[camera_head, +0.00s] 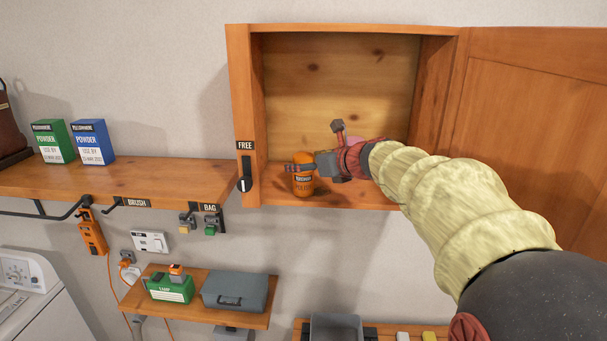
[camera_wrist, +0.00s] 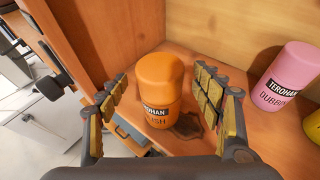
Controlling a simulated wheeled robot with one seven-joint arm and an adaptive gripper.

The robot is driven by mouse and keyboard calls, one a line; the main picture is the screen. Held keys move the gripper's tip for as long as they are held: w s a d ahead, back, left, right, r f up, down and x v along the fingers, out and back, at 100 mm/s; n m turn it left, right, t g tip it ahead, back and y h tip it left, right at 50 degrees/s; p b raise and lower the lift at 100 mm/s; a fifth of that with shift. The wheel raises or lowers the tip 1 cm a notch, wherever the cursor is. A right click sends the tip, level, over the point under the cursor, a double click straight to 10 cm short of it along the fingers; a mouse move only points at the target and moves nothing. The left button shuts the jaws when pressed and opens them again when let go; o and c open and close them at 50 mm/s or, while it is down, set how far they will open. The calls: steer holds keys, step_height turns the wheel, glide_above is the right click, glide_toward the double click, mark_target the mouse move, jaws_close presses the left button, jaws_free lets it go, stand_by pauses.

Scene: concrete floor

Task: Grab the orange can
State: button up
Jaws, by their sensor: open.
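The orange can (camera_head: 303,184) stands upright near the front left of the open wooden wall cabinet (camera_head: 246,90). It carries a dark label band. In the wrist view the orange can (camera_wrist: 160,88) stands between and a little beyond my two open fingers. My gripper (camera_head: 312,168) reaches into the cabinet from the right, with one finger across the front of the can in the head view. In the wrist view my gripper (camera_wrist: 160,105) is open and empty, with a gap on each side of the can.
A pink can (camera_wrist: 287,78) stands to the right inside the cabinet, with a yellow item (camera_wrist: 315,125) at the picture's edge. The cabinet's left wall (camera_wrist: 115,40) is close beside the orange can. The cabinet door (camera_head: 540,120) is swung open at right.

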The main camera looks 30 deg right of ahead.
steer(key=shift+x, duration=1.1)
steer(key=shift+s+r, duration=0.15)
steer(key=shift+c, duration=1.7)
steer(key=c, duration=1.1)
